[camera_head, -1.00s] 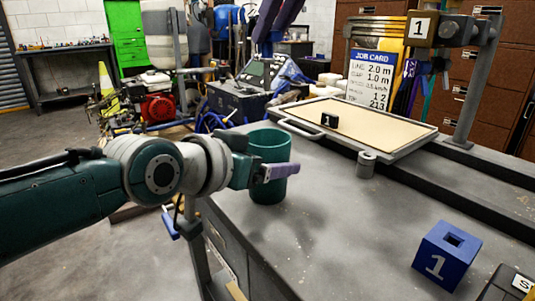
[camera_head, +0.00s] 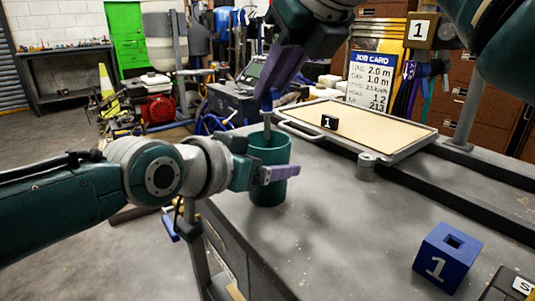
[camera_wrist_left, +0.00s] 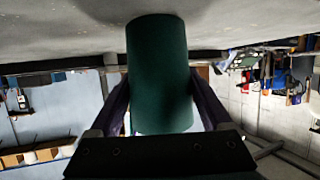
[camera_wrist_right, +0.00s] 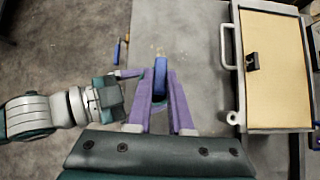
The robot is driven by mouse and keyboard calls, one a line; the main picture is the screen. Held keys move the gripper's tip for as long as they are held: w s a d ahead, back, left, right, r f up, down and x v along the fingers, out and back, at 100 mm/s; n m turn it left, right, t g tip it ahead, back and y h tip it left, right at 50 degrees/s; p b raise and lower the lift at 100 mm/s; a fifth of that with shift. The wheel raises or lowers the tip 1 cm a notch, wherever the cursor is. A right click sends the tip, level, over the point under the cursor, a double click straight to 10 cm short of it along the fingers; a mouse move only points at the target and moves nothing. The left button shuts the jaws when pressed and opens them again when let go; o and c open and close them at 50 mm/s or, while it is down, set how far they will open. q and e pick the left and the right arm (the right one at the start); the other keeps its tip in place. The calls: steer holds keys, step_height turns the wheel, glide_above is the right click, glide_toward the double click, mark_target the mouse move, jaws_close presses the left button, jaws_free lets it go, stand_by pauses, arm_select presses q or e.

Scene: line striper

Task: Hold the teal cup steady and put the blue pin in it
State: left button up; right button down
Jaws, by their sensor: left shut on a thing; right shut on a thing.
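The teal cup (camera_head: 268,190) stands upright at the left edge of the grey bench. My left gripper (camera_head: 266,172) is shut around its sides, and the left wrist view shows the cup (camera_wrist_left: 158,75) between both purple fingers. My right gripper (camera_head: 274,88) is above the cup, pointing down, shut on the blue pin (camera_head: 267,104). The pin is near upright, and its lower end is at the cup's mouth; how far it is inside I cannot tell. The right wrist view shows the pin (camera_wrist_right: 160,78) between the fingers. The cup's inside is hidden.
A blue block with a square hole (camera_head: 446,258) sits at the front right. A small grey cylinder (camera_head: 366,166) stands right of the cup. A framed tan tray (camera_head: 375,128) with a handle lies behind. The bench between cup and block is clear.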

steer(key=shift+f, duration=1.25)
steer(key=c, duration=0.7)
jaws_free()
steer(key=shift+c, duration=0.2)
steer(key=v, duration=1.2)
arm_select(q)
steer(key=o, duration=1.2)
steer(key=shift+s, duration=0.1)
